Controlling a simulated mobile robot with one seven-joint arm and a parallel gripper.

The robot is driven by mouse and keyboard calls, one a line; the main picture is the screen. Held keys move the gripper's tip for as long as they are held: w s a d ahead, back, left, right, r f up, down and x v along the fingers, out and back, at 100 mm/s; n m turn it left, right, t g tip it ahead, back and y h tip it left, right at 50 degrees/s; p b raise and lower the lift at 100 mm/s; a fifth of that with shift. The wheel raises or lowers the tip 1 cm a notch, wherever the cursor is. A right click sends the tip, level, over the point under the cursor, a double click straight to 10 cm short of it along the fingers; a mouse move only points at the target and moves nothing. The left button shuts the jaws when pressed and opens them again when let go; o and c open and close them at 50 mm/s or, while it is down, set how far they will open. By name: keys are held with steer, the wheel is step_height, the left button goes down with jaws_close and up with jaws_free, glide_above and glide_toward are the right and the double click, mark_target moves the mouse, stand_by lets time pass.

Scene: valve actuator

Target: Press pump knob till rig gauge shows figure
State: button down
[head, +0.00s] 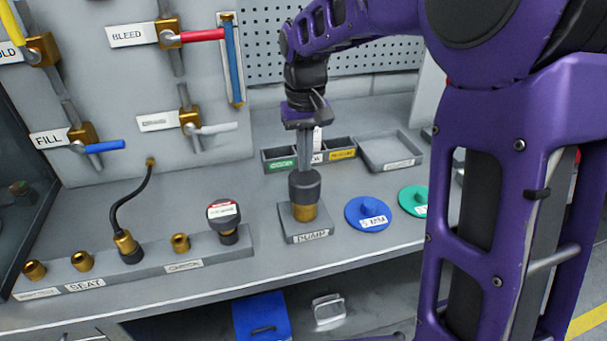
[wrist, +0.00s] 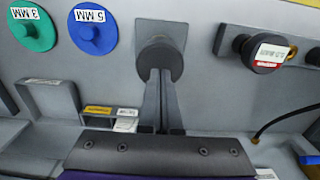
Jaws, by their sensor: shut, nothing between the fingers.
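The pump (head: 304,212) is a brass body on a grey block labelled PUMP, with a dark round knob (head: 304,184) on top. The knob also shows in the wrist view (wrist: 160,52). My gripper (head: 306,168) is shut and empty, pointing down with its fingertips at the top of the knob. In the wrist view its fingertips (wrist: 160,76) overlap the knob's edge; I cannot tell whether they press it. No numbered dial reading is legible. An upright tube with blue in it (head: 235,72) is on the panel; I cannot tell whether it is the gauge.
The panel has a red BLEED lever (head: 202,35), a blue FILL lever (head: 104,146) and a white lever (head: 217,128). A SEAT rail (head: 160,268) with brass fittings and a labelled dark cap (head: 224,213) lies left. Blue (head: 366,214) and green (head: 414,201) discs lie right.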

mark_target(305, 177)
steer(key=shift+f, duration=0.15)
steer(key=shift+f+b, duration=2.05)
steer(key=shift+f, duration=1.15)
steer(key=shift+r, duration=0.1)
steer(key=shift+r+p, duration=2.9)
steer(key=shift+r, duration=0.35)
steer(key=shift+w, duration=0.1)
